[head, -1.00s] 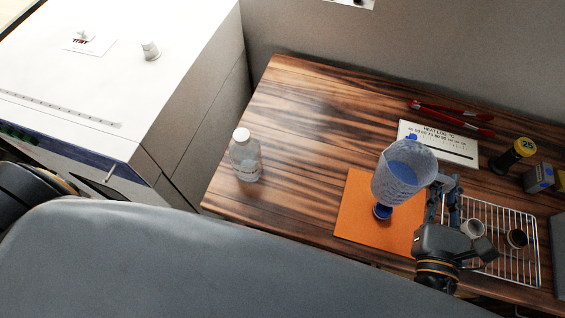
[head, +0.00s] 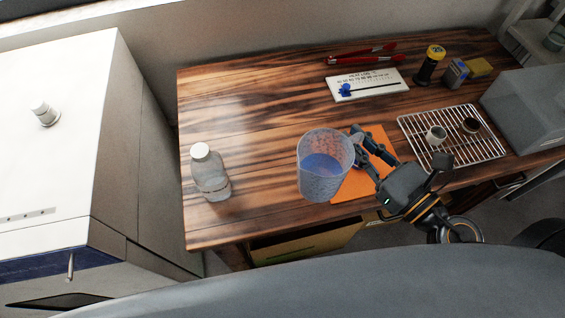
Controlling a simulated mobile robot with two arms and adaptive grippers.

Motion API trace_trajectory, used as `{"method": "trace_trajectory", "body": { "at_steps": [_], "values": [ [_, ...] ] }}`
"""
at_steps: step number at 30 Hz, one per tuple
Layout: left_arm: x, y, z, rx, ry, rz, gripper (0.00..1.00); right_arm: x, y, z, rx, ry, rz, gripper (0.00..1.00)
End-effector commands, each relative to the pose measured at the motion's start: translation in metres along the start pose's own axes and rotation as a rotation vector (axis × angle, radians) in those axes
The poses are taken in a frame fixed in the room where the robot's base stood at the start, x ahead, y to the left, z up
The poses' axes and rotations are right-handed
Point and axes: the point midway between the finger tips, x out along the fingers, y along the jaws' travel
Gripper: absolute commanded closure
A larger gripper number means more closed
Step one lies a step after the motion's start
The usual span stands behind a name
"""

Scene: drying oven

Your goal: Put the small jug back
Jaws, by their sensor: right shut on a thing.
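The small jug (head: 324,165) is translucent with blue showing in its lower part. It stands roughly upright at the middle of the head view, overlapping the left edge of the orange mat (head: 378,150). My right gripper (head: 362,146) is shut on the jug's handle side, with its arm coming from the lower right. Whether the jug's base touches the table or hangs just above it I cannot tell. My left gripper is out of view.
A clear bottle (head: 211,178) with a white cap stands left on the wooden table (head: 255,120). A wire rack (head: 480,150) holds two small cups. Behind are a white log sheet (head: 365,82), red tongs (head: 360,54) and a yellow-topped container (head: 430,66). The back left table is clear.

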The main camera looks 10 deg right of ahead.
Motion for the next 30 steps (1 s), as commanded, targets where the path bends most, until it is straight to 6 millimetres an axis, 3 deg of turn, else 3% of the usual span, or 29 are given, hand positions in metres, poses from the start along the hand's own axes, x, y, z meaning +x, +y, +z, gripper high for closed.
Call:
{"method": "trace_trajectory", "body": {
  "at_steps": [4, 8, 18, 21, 24, 30],
  "values": [
    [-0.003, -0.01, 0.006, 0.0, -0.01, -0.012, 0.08, 0.002, -0.001, 0.0, 0.001, -0.001, 0.005, 1.0],
    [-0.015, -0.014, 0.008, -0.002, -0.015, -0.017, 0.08, 0.017, -0.003, -0.003, 0.0, -0.003, 0.006, 1.0],
    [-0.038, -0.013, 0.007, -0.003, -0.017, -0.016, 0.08, 0.09, -0.011, -0.037, -0.001, -0.004, 0.004, 1.0],
    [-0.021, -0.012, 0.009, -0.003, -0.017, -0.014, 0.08, 0.105, -0.013, -0.064, 0.001, -0.002, 0.004, 1.0],
    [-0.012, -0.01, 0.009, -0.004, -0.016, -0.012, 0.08, 0.118, -0.015, -0.079, 0.001, -0.003, 0.004, 1.0],
    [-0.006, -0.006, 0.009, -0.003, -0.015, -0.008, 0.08, 0.13, -0.016, -0.091, 0.001, -0.001, 0.006, 1.0]
  ]
}}
